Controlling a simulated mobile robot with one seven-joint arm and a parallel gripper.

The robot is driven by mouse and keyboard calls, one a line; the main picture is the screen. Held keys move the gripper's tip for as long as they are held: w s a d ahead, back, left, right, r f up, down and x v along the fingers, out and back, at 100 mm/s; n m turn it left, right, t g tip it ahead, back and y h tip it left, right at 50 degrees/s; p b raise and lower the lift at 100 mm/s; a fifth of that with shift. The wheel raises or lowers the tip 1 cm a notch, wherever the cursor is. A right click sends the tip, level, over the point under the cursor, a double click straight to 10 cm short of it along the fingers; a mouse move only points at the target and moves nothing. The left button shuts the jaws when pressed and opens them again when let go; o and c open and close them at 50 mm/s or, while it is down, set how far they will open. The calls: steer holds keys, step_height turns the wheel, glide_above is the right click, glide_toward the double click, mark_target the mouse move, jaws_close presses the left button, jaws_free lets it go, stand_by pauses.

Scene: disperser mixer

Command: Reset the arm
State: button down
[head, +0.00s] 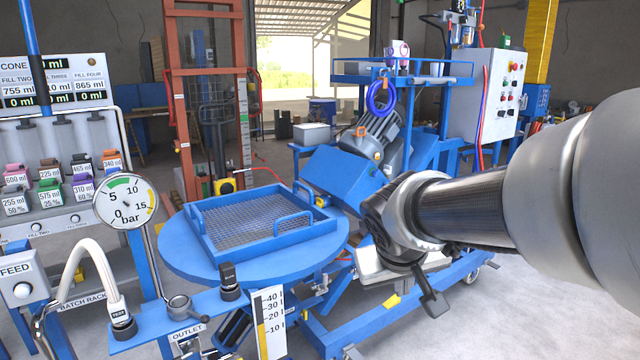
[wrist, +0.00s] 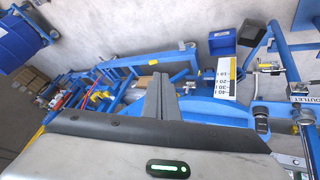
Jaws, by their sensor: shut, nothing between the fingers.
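My gripper (head: 433,302) is at the right of centre in the head view, at the end of my outstretched arm. Its fingers point down and look closed together, with nothing between them. In the wrist view the fingers (wrist: 161,92) are side by side and empty. The gripper hangs in front of the blue mixer frame (head: 400,310), apart from the round blue table (head: 180,255).
A blue mesh tray (head: 262,226) lies on the round table. A pressure gauge (head: 125,201), an outlet bracket (head: 205,312) and a level scale (head: 269,320) stand at the front left. A control cabinet (head: 490,92) is at the back right. Floor at the lower right is clear.

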steer(key=s+r+m+g+y, duration=0.1)
steer(key=s+y, duration=0.1)
steer(key=s, duration=1.5)
step_height(320, 180, up, 19)
steer(key=p, duration=1.9)
steer(key=shift+a+y, duration=0.15)
steer(key=shift+y, duration=0.15)
